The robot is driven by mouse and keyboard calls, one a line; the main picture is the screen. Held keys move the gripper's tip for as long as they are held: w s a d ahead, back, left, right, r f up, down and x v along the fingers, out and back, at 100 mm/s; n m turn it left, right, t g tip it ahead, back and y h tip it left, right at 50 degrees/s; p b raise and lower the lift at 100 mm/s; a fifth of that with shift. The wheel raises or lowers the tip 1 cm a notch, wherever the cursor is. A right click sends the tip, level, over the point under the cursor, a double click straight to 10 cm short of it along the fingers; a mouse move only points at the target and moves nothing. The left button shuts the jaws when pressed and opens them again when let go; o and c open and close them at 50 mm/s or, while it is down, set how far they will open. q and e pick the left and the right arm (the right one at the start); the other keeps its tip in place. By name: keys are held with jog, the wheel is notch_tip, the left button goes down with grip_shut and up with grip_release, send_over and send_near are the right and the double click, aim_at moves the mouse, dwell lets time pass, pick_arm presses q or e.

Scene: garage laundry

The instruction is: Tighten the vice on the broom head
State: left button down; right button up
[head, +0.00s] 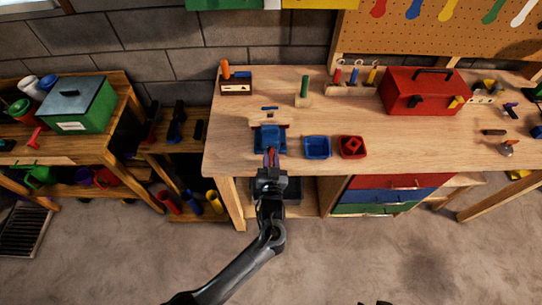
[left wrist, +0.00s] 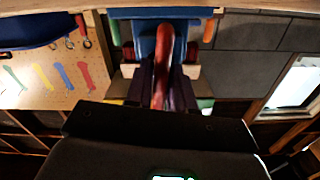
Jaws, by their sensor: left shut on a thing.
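The blue vice (head: 270,139) sits at the front edge of the wooden workbench. Its body also shows at the top of the left wrist view (left wrist: 146,42). A red handle (left wrist: 165,45) sticks out from the front of the vice. My left gripper (head: 270,168) is in front of the vice, and its fingers (left wrist: 164,88) are shut on the red handle, one on each side. I cannot make out the broom head clearly; a small blue and dark piece (head: 269,108) lies behind the vice.
A blue bin (head: 317,148) and a red bin (head: 351,147) stand right of the vice. A red toolbox (head: 419,92), a green upright block (head: 303,91) and a small caddy (head: 236,84) are further back. Coloured drawers (head: 385,196) are under the bench.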

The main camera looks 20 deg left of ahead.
pick_arm(q)
jog(key=shift+d+r, duration=0.1)
jog(key=c, duration=1.3)
grip_release()
jog(key=shift+c, duration=0.2)
jog(key=shift+o, duration=1.1)
jog(key=shift+s, duration=0.25)
jog(key=shift+w, duration=0.1)
jog(key=v, duration=1.1)
jog(key=shift+f, duration=0.25)
